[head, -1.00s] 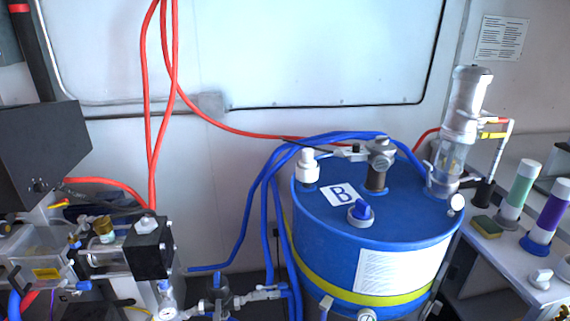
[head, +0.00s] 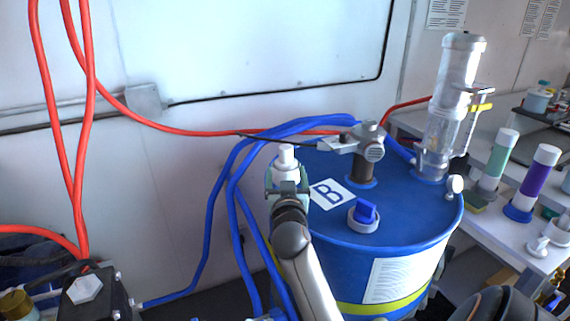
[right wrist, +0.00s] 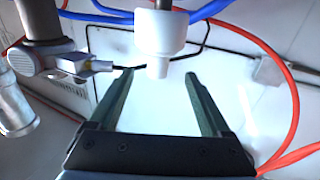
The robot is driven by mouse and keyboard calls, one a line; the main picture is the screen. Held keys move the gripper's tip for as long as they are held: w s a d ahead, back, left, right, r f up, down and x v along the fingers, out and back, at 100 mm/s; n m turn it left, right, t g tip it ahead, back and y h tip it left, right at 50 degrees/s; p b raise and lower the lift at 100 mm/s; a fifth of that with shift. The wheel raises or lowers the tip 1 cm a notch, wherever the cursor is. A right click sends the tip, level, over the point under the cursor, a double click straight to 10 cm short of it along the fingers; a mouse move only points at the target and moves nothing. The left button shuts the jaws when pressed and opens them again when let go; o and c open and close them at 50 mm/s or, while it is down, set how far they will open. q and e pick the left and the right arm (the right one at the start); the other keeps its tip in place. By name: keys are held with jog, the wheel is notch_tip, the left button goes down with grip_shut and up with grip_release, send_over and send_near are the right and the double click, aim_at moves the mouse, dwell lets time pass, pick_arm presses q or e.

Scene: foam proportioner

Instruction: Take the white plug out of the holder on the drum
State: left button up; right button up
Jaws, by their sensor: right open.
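The white plug (head: 286,158) stands upright at the left rear rim of the blue drum (head: 410,215). It has a narrow top and a wider body; it also shows in the right wrist view (right wrist: 160,33), with its narrow end pointing down in the picture. My right gripper (head: 287,182) is at the plug in the head view, hiding its lower part and the holder. In the right wrist view my right gripper (right wrist: 155,88) is open, its fingers on either side of the plug's narrow end, with gaps on both sides. My left gripper is not in view.
On the drum top stand a grey pump fitting (head: 370,150), a blue-handled cap (head: 364,213) and a clear cylinder (head: 437,140). Blue hoses (head: 237,190) run close to the plug. A bench (head: 505,225) with green and purple bottles stands at right.

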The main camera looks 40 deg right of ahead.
aim_at(287, 159)
jog(key=x, duration=0.5)
jog(key=shift+d+r+p, duration=0.15)
jog(key=shift+p, duration=0.2)
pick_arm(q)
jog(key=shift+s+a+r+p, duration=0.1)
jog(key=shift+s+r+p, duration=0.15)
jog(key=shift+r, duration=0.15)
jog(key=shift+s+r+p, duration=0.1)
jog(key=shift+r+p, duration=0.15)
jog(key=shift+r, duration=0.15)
pick_arm(e)
jog(key=shift+x, duration=3.3)
jog(key=shift+r, duration=0.1)
grip_shut()
